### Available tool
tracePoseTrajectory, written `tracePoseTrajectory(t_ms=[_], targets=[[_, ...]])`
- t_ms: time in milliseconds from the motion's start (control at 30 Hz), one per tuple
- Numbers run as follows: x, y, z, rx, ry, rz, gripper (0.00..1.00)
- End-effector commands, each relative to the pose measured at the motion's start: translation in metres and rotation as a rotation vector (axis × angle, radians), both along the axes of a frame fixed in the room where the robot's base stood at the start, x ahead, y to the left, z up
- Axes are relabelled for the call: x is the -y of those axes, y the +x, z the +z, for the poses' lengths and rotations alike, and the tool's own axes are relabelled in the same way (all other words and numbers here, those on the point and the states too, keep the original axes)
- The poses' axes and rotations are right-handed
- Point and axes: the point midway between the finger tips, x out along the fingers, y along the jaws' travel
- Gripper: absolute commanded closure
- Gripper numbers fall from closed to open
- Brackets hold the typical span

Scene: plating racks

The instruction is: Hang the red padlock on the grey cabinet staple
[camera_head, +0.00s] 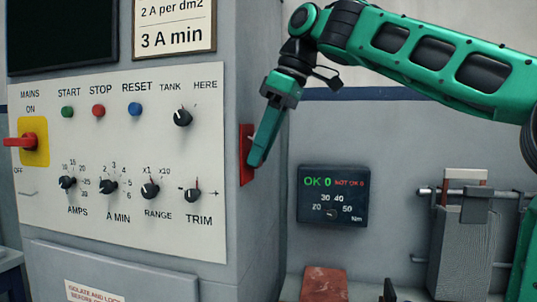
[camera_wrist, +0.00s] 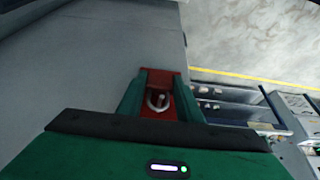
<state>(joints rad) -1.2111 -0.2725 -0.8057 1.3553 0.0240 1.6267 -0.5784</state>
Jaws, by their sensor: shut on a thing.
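My gripper (camera_head: 258,160) is at the right side face of the grey cabinet (camera_head: 100,256), pointing down and slightly left. In the wrist view its two green fingers (camera_wrist: 160,104) stand on either side of red material with a curved silver shackle (camera_wrist: 158,101), which I take for the red padlock. The gripper is shut on it. A flat red plate (camera_head: 246,155) shows on the cabinet side behind the fingers; the padlock itself is hidden or merges with it in the head view. A thin grey mark (camera_head: 28,193) lies under the mains switch; I cannot tell whether it is the staple.
The cabinet front carries a red mains handle (camera_head: 20,142) on a yellow plate and several knobs and buttons. A dark torque display (camera_head: 333,196) is on the wall to the right. A reddish block (camera_head: 324,284) and a grey rack (camera_head: 462,245) stand at lower right.

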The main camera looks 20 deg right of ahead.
Motion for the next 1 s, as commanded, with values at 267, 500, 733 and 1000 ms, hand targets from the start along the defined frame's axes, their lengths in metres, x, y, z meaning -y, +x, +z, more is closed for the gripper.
tracePoseTrajectory(t_ms=[267, 500, 733, 1000], targets=[[-0.0001, -0.0004, -0.0023, 0.0, -0.001, 0.001, 0.91], [0.0003, -0.0006, -0.0063, -0.001, 0.0, 0.0, 0.91], [0.0002, -0.0005, -0.006, -0.001, -0.001, 0.0, 0.49], [0.0015, -0.0012, -0.0013, 0.001, 0.001, 0.001, 0.49]])
